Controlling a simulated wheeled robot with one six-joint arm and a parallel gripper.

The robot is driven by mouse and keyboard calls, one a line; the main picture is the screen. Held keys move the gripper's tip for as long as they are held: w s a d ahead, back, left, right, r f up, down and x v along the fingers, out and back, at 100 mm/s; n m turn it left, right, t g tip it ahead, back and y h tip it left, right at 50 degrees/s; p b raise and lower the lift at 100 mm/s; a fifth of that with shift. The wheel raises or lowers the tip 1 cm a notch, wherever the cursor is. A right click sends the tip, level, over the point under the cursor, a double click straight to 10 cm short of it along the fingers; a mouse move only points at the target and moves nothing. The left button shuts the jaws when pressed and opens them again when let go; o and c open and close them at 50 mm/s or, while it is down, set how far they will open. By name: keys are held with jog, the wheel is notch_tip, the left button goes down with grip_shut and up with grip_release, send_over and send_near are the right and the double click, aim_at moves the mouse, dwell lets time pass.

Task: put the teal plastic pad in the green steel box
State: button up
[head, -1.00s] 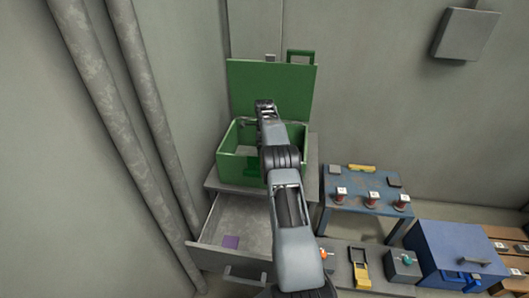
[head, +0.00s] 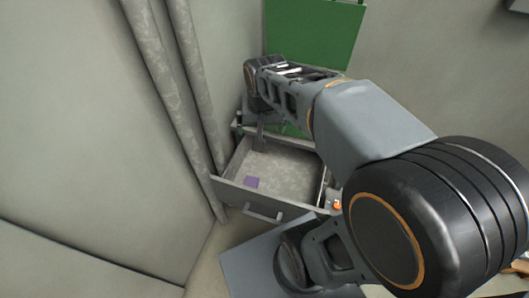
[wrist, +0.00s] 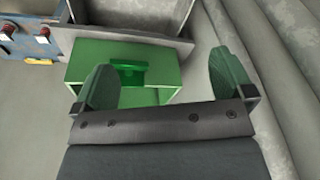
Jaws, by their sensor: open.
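I cannot pick out the teal plastic pad in either current view. The green steel box has its lid (head: 315,28) raised in the head view; my arm hides most of its body. In the wrist view the open box (wrist: 168,73) lies beyond my fingers, with a small bright green part (wrist: 128,76) at its middle that I cannot identify. My gripper (wrist: 162,62) is open, its two greenish fingers wide apart with nothing between them. In the head view the gripper (head: 260,138) hangs at the back left of the drawer, partly hidden by my arm.
A grey drawer (head: 285,165) stands open in front of the box, with a flat purple square (head: 251,182) inside. Thick pipes (head: 165,75) run down the wall at left. A blue table (wrist: 18,42) shows at the wrist view's upper left.

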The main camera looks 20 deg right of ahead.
jog(key=s+a+f+n, duration=0.2)
jog(key=s+f+n, duration=0.1)
jog(key=s, duration=0.3)
jog(key=shift+s+n, duration=0.35)
jog(key=shift+n, duration=0.05)
